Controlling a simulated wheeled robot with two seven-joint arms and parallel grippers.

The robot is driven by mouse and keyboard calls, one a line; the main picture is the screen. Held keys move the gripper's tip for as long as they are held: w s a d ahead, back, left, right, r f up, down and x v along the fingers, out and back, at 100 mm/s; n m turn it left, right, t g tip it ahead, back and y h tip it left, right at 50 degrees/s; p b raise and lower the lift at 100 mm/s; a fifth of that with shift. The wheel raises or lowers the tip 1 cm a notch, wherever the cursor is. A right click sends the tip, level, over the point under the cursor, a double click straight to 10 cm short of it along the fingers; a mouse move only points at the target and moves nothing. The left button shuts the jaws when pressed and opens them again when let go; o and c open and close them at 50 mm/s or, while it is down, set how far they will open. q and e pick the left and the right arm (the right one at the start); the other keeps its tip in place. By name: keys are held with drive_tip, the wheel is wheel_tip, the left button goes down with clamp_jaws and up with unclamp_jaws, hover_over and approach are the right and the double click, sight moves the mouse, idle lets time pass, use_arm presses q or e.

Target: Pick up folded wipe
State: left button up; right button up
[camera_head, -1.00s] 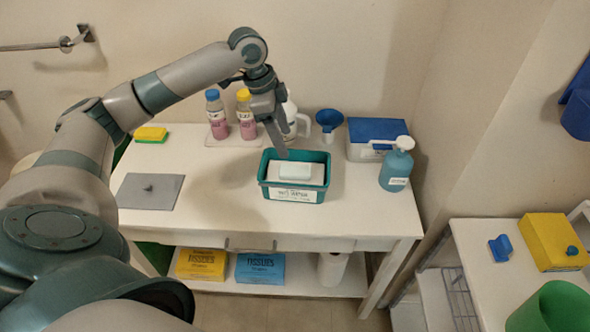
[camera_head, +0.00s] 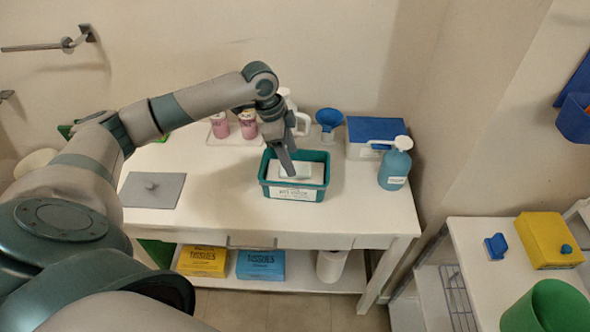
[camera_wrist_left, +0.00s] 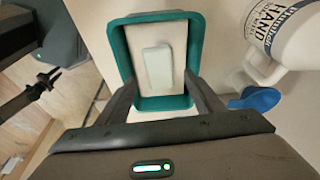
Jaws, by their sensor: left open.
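The folded wipe (camera_head: 300,174) is a small pale, rounded block lying on a white stack inside the teal bin (camera_head: 324,180) on the white table. It also shows in the left wrist view (camera_wrist_left: 158,68), centred in the bin. My left gripper (camera_head: 289,172) points down over the bin. In the left wrist view its two fingers (camera_wrist_left: 162,92) are spread apart, one on each side, with nothing between the tips but the view of the bin. In the head view the fingers hide part of the wipe.
Two pink bottles (camera_head: 248,125) and a white jug (camera_head: 300,122) stand behind the bin. A blue funnel (camera_head: 329,119), a blue-lidded box (camera_head: 375,135) and a blue pump bottle (camera_head: 395,165) stand to the right.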

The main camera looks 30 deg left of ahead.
sight(303, 171)
use_arm(q)
drive_tip(key=p+x, duration=0.1)
drive_tip(key=x, duration=0.2)
drive_tip(key=shift+s+f, duration=0.1)
drive_tip(key=shift+f, duration=0.35)
use_arm(e)
drive_tip(key=shift+d+r, duration=0.55)
drive_tip(key=shift+r, duration=0.25)
drive_tip(key=shift+a+r, duration=0.2)
drive_tip(key=shift+a, duration=0.1)
use_arm(q)
drive_tip(key=shift+f, duration=0.1)
drive_tip(key=c, duration=1.2)
use_arm(e)
drive_tip(key=shift+f, duration=0.1)
